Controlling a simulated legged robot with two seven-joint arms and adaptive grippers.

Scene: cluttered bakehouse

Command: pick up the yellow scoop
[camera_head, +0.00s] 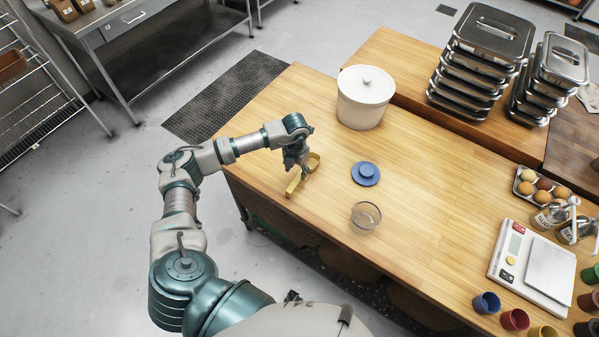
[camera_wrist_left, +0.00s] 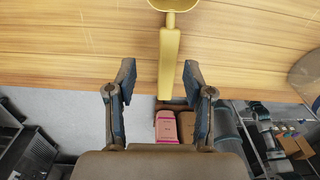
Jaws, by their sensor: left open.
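The yellow scoop (camera_head: 294,185) lies on the wooden table near its left front edge. My left gripper (camera_head: 302,168) is over it in the head view and hides part of it. In the left wrist view the scoop's handle (camera_wrist_left: 169,65) points down between the two open fingers of my left gripper (camera_wrist_left: 155,85), with the bowl at the top edge. The fingers are on either side of the handle end, with gaps on both sides. My right gripper does not show.
A blue lid-like disc (camera_head: 366,174) and a clear glass bowl (camera_head: 366,216) stand right of the scoop. A white lidded tub (camera_head: 365,98) stands behind. A scale (camera_head: 533,264), cups and an egg tray (camera_head: 541,187) are at the right. The middle of the table (camera_head: 440,190) is clear.

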